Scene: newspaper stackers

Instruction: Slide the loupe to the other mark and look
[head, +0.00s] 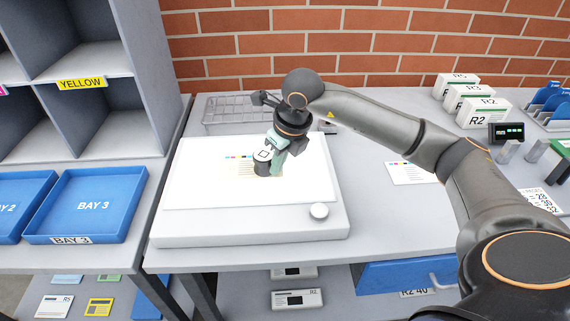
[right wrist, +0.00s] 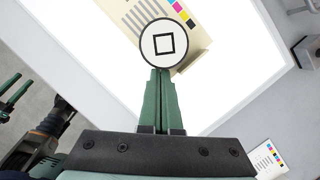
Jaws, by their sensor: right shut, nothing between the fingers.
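The loupe (head: 263,157) is a short dark cylinder with a white top bearing a black square outline. It stands on a beige printed sheet (head: 233,168) with colour patches, on the lit panel (head: 200,185). The loupe's top also shows in the right wrist view (right wrist: 164,44). My right gripper (head: 273,165) has its green fingers together, empty, right beside the loupe; I cannot tell whether they touch it. Its fingertips (right wrist: 160,72) meet the loupe's near edge in the wrist view. My left gripper (right wrist: 12,92) shows at the wrist view's left edge, its green fingers apart.
A blue tray (head: 95,205) lies on the left shelf unit. A white card (head: 411,173) lies right of the light table, with clear tabletop around it.

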